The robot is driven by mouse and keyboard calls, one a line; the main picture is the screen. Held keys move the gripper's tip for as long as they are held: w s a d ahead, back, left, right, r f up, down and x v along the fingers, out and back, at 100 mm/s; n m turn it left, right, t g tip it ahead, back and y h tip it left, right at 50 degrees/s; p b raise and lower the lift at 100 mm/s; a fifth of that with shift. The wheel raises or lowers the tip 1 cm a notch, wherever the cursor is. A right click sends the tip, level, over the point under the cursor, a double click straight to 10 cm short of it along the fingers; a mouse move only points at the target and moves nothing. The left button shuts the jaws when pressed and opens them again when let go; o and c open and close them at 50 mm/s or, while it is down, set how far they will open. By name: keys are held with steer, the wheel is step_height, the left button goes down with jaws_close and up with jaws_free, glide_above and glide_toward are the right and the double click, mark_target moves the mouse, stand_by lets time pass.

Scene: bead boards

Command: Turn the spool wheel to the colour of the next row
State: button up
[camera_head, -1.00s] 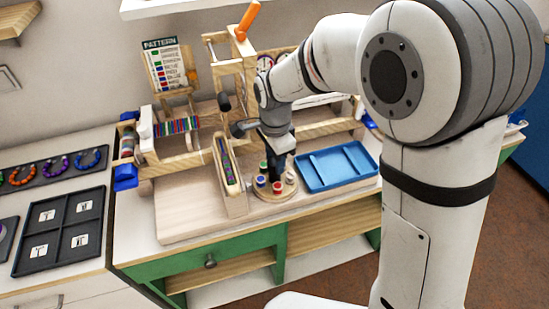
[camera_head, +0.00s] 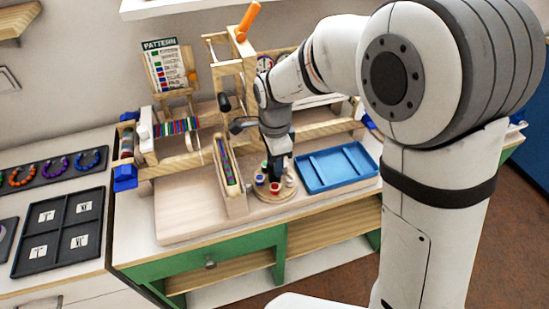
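The spool wheel (camera_head: 268,195) is a round wooden disc on the bench, carrying several small coloured spools. A red spool (camera_head: 275,188) stands at its front, a white one (camera_head: 290,181) at its right and a bluish one (camera_head: 259,180) at its left. My gripper (camera_head: 275,175) points down over the middle of the wheel, among the spools. Its fingertips are too small and partly hidden to tell whether they are open or touch anything. The pattern card (camera_head: 165,65) stands upright behind, with rows of colour names and swatches; the words are too small to read surely.
A wooden loom with striped beadwork (camera_head: 178,126) stands behind and left of the wheel. A narrow wooden bead trough (camera_head: 222,165) lies just left of the wheel. A blue tray (camera_head: 314,186) lies close on its right. An orange handle (camera_head: 248,16) rises from the loom frame.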

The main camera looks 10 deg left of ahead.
steer(key=o, duration=0.3)
step_height(320, 180, up, 8)
steer(key=shift+f, duration=0.1)
stand_by(0.4)
stand_by(0.3)
